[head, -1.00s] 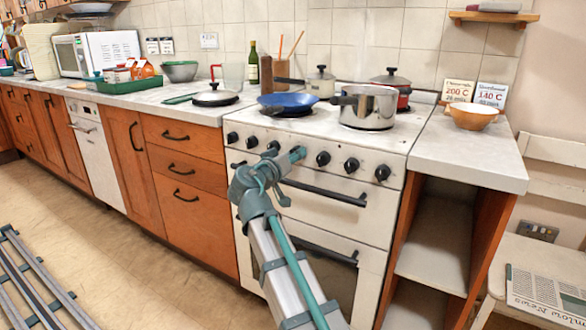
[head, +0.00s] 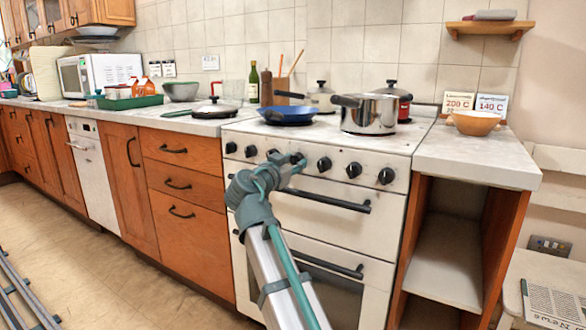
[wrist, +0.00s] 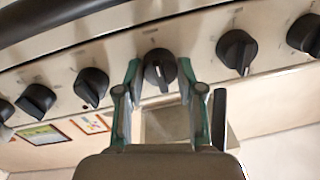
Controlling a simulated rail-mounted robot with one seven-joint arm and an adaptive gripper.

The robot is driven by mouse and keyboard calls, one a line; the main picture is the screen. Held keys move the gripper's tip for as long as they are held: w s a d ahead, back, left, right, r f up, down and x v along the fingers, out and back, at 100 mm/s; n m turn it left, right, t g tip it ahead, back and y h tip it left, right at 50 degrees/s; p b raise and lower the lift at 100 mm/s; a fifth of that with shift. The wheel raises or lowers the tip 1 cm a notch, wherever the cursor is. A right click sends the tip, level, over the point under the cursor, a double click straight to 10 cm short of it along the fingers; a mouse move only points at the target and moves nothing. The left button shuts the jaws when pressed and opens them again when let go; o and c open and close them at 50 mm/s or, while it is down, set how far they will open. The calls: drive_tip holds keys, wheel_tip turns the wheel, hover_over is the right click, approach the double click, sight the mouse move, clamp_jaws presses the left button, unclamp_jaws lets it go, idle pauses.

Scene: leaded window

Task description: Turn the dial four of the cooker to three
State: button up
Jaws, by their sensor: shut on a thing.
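The white cooker (head: 330,190) has a row of several black dials along its front panel. My gripper (head: 296,163) is at the dial near the middle of the row, fourth from the left in the head view. In the wrist view my gripper (wrist: 160,85) has one finger on each side of this dial (wrist: 158,66) and is shut on it. A pale mark on the dial's face lies nearly upright in that view. The markings around it are too small to read. In the head view my gripper mostly hides this dial.
Neighbouring dials stand close on both sides, such as one (wrist: 91,87) and another (wrist: 237,52) in the wrist view. An oven handle (head: 325,194) juts out below the panel. A blue pan (head: 289,115) and a steel pot (head: 369,114) stand on the hob.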

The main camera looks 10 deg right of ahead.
idle(0.4)
drive_tip(key=o, duration=1.2)
drive_tip(key=shift+c, duration=0.2)
drive_tip(key=v, duration=1.2)
